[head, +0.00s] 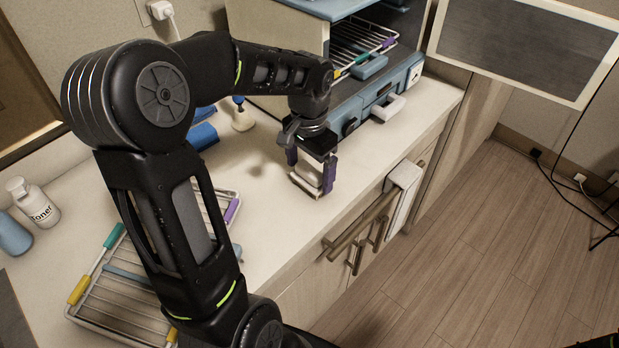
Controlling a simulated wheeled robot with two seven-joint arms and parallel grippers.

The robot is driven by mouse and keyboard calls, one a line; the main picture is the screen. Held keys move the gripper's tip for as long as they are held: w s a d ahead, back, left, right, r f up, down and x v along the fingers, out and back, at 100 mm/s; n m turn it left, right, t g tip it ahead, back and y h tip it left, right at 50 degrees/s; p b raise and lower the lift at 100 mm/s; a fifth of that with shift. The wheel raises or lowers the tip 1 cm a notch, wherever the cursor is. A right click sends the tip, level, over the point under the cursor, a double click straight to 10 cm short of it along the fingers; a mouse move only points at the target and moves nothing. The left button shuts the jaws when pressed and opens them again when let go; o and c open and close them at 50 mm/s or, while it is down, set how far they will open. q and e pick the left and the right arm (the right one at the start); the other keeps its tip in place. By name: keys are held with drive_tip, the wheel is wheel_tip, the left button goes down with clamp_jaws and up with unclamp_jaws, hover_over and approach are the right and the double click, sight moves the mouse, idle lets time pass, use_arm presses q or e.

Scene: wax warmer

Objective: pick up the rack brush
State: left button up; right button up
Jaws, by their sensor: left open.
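My left gripper (311,168) is open and points down over the counter near its front edge, with its purple-sided fingers apart. A pale, block-like thing (306,180) shows between and below the fingers, low at the counter; it may be the rack brush, but the gripper hides much of it. I cannot tell whether the fingers touch it. A small white-based item with a blue top (242,117) stands farther back, left of the gripper. My right gripper is not in view.
A blue warmer cabinet (352,120) with wire racks stands behind the gripper. A wire rack with coloured grips (110,291) lies at the left, partly behind my arm. A white bottle (35,205) stands at far left. A white cloth (403,190) hangs on the counter front.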

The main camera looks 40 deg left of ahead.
use_arm(q)
drive_tip(key=c, duration=1.5)
